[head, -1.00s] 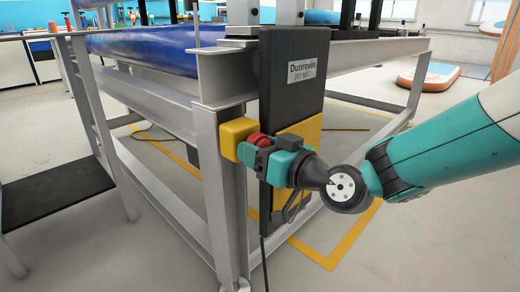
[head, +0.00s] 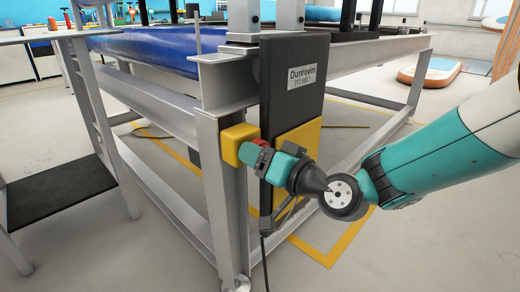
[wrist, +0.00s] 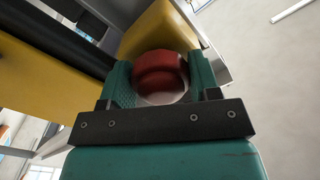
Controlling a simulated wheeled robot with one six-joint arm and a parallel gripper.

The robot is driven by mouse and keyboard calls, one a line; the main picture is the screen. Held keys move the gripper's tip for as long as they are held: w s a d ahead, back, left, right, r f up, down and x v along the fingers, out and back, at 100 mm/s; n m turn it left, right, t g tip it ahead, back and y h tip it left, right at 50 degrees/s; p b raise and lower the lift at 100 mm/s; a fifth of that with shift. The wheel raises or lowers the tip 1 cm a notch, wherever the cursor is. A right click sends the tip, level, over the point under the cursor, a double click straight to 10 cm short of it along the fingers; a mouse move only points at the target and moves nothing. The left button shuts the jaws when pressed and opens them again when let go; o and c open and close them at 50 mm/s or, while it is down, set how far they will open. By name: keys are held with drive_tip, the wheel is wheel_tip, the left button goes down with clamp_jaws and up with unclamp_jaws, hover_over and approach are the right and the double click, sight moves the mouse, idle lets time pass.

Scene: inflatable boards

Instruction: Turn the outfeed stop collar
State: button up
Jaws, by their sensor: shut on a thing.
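The red collar (wrist: 160,75) sits on the face of a yellow box (head: 240,143) mounted on the grey frame leg. My gripper (head: 258,152) reaches in from the right, and its fingers are shut on the collar. In the wrist view the gripper's (wrist: 160,88) two teal fingers stand on either side of the collar. In the head view the fingers hide most of the collar, and only a little red shows (head: 258,143). No marking that tells the collar's angle is visible.
A dark panel labelled Dunrevin (head: 300,85) with a yellow lower part stands close behind my gripper. The grey frame (head: 212,190) carries a blue board (head: 150,50). A black cable hangs below. The floor at the right is mostly clear.

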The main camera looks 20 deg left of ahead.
drive_tip(key=shift+m+p, duration=0.3)
drive_tip(key=shift+m, duration=0.4)
drive_tip(key=o, duration=0.9)
drive_tip(key=b+v, duration=0.5)
drive_tip(key=v, duration=1.2)
drive_tip(key=shift+s+d, duration=0.15)
drive_tip(key=shift+d, duration=0.1)
